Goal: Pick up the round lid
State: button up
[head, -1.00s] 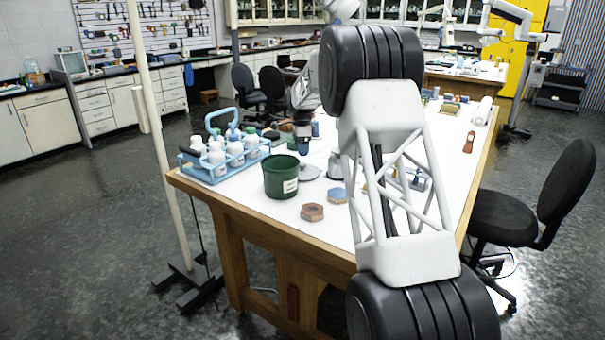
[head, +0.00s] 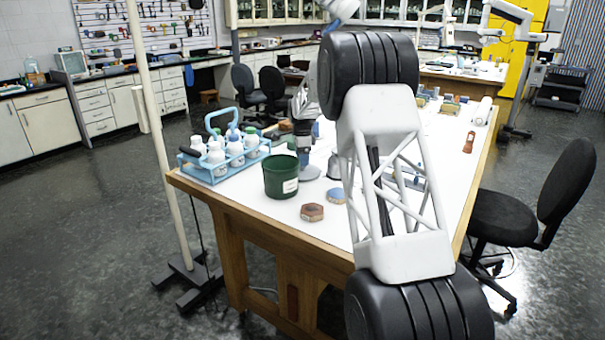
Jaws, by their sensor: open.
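A flat grey disc, which looks like the round lid (head: 312,174), lies on the white table top (head: 285,230) behind the green pot. My gripper (head: 303,163) points down right at the lid, over its left part. The gripper is open. Its fingertips are small and partly merge with the lid in the picture, so I cannot tell whether they touch it. No other view shows the far side of the lid.
A green pot (head: 281,177) stands just in front. A brown hexagonal box (head: 312,212) and a blue-topped piece (head: 335,195) lie nearer the front edge. A blue rack (head: 209,174) with white bottles is at left. My arm hides the table's middle.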

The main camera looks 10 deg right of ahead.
jog(key=shift+f, duration=1.9)
jog(key=c, duration=1)
jog(key=shift+r, duration=0.15)
notch_tip(320, 180, up, 18)
jog(key=shift+f, duration=0.1)
jog(key=s+a+n, duration=0.1)
jog(key=s+a, duration=0.2)
jog(key=s+a+n, duration=0.1)
jog(key=s+a, duration=0.2)
jog(key=s, duration=0.1)
jog(key=s+a, duration=0.3)
jog(key=s, duration=0.1)
jog(key=shift+s+a+f+n, duration=0.1)
jog(key=shift+s+a+n, duration=0.05)
jog(key=shift+a+n, duration=0.2)
